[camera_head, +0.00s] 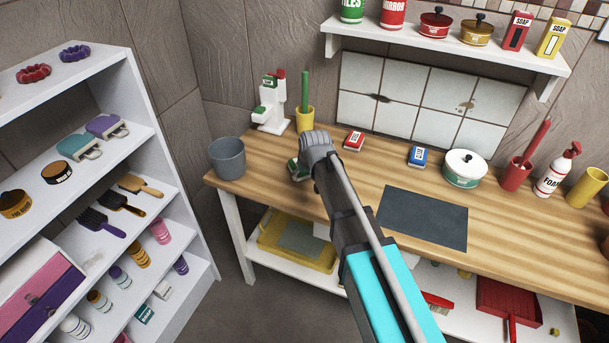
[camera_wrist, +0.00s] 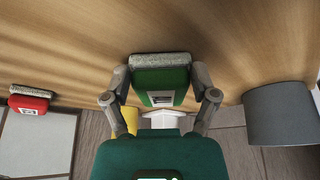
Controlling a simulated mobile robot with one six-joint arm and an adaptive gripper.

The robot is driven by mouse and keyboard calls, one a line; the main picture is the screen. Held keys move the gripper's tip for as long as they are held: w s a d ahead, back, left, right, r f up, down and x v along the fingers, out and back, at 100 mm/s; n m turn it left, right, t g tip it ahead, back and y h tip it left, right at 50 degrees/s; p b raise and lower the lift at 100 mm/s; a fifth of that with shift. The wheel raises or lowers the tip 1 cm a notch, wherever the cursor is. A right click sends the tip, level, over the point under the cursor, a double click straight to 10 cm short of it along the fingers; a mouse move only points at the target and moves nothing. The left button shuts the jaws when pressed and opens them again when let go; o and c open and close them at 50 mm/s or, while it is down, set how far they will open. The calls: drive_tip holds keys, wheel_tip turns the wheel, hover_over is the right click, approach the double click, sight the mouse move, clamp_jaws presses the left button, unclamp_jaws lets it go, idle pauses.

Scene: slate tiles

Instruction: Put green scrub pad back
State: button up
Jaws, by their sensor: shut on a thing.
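The green scrub pad (camera_wrist: 161,80), green with a grey scrub layer and a white label, sits between the two fingers of my gripper (camera_wrist: 161,92) in the wrist view. My gripper is shut on its sides. In the head view my gripper (camera_head: 301,170) is over the left part of the wooden counter, and the pad (camera_head: 293,166) shows only partly beside it. I cannot tell whether the pad touches the counter. A red pad (camera_head: 354,139) and a blue pad (camera_head: 418,156) lie on the counter to the right of my gripper.
A grey bucket (camera_head: 227,158) stands left of my gripper. A white-and-green dispenser (camera_head: 270,110) and a yellow cup (camera_head: 304,120) with a green handle stand behind it. A dark mat (camera_head: 424,216) and a white pot (camera_head: 464,169) are to the right. A shelf unit (camera_head: 120,60) stands left.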

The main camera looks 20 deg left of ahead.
drive_tip(key=shift+f, duration=0.15)
drive_tip(key=o, duration=1)
drive_tip(key=shift+c, duration=0.2)
drive_tip(key=p+v, duration=1.1)
drive_tip(key=v, duration=0.1)
drive_tip(key=shift+d, duration=0.15)
idle(0.8)
drive_tip(key=s+d+m+g+h, duration=0.1)
drive_tip(key=s+d+m, duration=0.1)
drive_tip(key=d, duration=1)
drive_tip(key=s+d+m+g+h, duration=0.1)
drive_tip(key=s+d+m, duration=0.2)
drive_tip(key=d, duration=1)
drive_tip(key=s+d+f+m+g, duration=0.1)
drive_tip(key=s+d+m, duration=0.2)
drive_tip(key=d, duration=0.9)
drive_tip(key=shift+s+d+h, duration=0.35)
drive_tip(key=shift+s+h, duration=0.05)
drive_tip(key=shift+s, duration=0.65)
